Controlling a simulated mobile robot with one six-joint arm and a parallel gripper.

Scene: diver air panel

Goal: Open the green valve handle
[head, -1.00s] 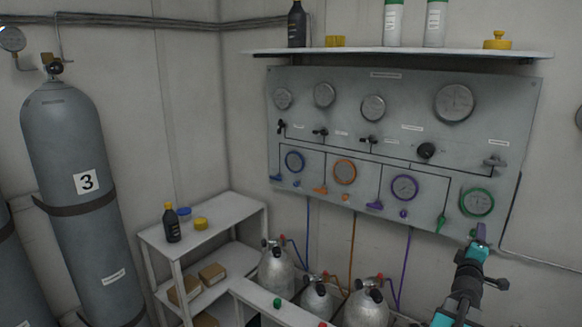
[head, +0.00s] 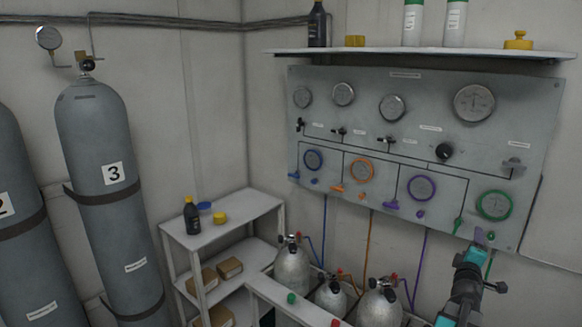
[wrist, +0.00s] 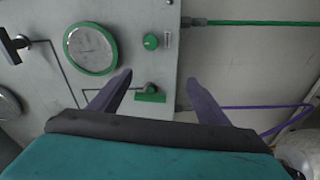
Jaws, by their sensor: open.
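The green valve handle (head: 458,227) is at the lower right of the wall panel, left of and below the green-ringed gauge (head: 496,205). It hangs about upright in the head view. In the wrist view the handle (wrist: 150,97) lies between my gripper's (wrist: 158,78) two purple fingers, nearer the left one, with a small pivot at its edge. My gripper is open and empty. I cannot tell how far the handle is from the fingers in depth. In the head view my gripper (head: 481,238) is just right of the handle, in front of the panel's lower edge.
A round green knob (wrist: 150,42) sits beside the handle, with a green hose (wrist: 250,23) leaving the panel. A purple handle (head: 391,205) is to the left on the panel. Grey cylinders (head: 380,305) and a white shelf (head: 215,232) stand below.

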